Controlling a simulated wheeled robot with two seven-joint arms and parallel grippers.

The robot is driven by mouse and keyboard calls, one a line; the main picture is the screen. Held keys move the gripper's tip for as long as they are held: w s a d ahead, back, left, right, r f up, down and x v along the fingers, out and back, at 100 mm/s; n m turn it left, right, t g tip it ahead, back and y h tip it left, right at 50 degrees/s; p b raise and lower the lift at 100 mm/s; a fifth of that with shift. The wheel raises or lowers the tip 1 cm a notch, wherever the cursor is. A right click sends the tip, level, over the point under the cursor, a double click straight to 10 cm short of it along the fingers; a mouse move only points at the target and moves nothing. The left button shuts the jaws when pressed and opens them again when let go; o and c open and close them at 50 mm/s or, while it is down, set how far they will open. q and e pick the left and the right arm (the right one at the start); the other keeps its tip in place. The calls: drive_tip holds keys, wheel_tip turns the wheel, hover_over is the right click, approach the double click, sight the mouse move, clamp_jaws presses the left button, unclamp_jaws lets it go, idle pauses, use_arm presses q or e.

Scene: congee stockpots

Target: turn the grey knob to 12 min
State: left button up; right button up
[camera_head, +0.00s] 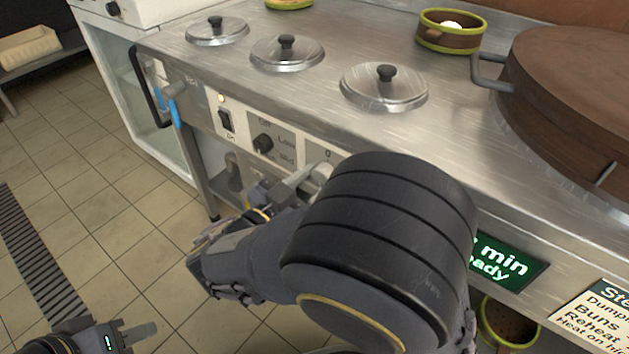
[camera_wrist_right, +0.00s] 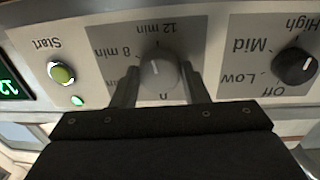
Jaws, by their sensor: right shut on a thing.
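The grey knob (camera_wrist_right: 159,79) sits on a dark dial plate in the right wrist view, which shows the panel upside down. Its white mark points up in that picture, at or close to the "12 min" label (camera_wrist_right: 182,27). The "8 min" label (camera_wrist_right: 121,53) is to its left. My right gripper (camera_wrist_right: 159,84) is shut on the knob, one finger on each side. In the head view the knob (camera_head: 321,172) shows partly behind my right arm. My left gripper (camera_head: 135,335) is low at the left, away from the panel; its jaw opening is unclear.
A black Off/Low/Mid/High knob (camera_wrist_right: 296,66) and a Start button (camera_wrist_right: 61,73) flank the dial. A green light (camera_wrist_right: 77,100) is lit. A green display (camera_head: 507,262) shows "min" and "ready", partly hidden. Lidded pots (camera_head: 384,88) and a large brown lid (camera_head: 575,90) cover the counter.

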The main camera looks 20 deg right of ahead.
drive_tip(key=shift+m, duration=1.1)
drive_tip(key=o, duration=1)
drive_tip(key=shift+c, duration=0.2)
drive_tip(key=shift+a, duration=0.1)
drive_tip(key=p+v, duration=0.2)
drive_tip(key=v, duration=0.5)
drive_tip(key=shift+s+a, duration=0.25)
drive_tip(key=shift+a, duration=0.05)
